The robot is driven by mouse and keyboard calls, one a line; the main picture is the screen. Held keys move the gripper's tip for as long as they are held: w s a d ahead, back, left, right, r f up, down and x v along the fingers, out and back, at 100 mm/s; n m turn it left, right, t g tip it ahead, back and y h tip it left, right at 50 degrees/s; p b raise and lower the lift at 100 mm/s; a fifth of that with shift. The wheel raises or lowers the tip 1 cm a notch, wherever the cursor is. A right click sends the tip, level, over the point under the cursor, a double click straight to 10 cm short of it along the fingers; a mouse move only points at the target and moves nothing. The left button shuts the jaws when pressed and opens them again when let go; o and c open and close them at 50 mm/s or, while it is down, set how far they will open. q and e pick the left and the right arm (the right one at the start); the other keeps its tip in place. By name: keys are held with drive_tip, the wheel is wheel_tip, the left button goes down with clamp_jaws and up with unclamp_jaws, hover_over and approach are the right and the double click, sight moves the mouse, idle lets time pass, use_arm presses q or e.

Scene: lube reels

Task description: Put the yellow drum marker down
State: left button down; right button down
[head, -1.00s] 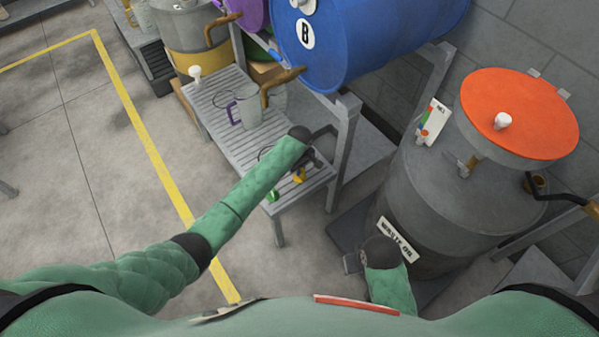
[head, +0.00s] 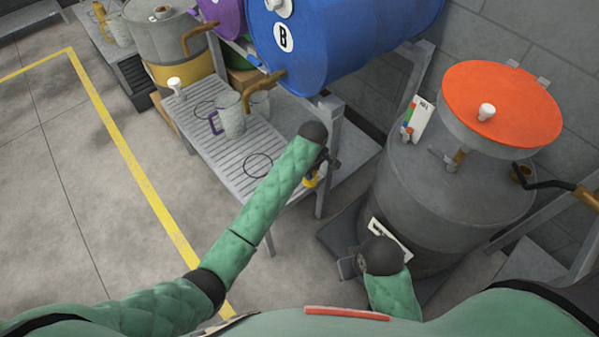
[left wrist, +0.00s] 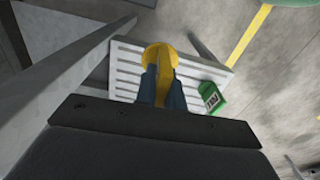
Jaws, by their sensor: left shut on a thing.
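My left gripper (head: 316,172) is shut on the yellow drum marker (head: 311,180), at the right end of the slatted grey bench (head: 205,150). In the left wrist view the yellow marker (left wrist: 160,55) sits between the two dark fingers (left wrist: 161,88), over the slats (left wrist: 125,70). I cannot tell whether it touches the bench. A green marker with a dark label (left wrist: 211,97) lies to its right in that view. My left arm hides it in the head view. My right gripper (head: 350,265) shows only partly, low by the waste-oil drum.
A clear jug (head: 230,115) stands on the bench, with dark rings marked on the slats. The blue drum B (head: 340,40) lies on a rack behind. The grey waste drum (head: 430,190) with an orange lid (head: 500,105) stands at right. Open floor lies left.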

use_arm(q)
drive_tip(key=shift+s+d+r, duration=0.4)
drive_tip(key=shift+d+r, duration=0.05)
drive_tip(key=shift+d, duration=0.1)
drive_tip(key=shift+m, duration=0.3)
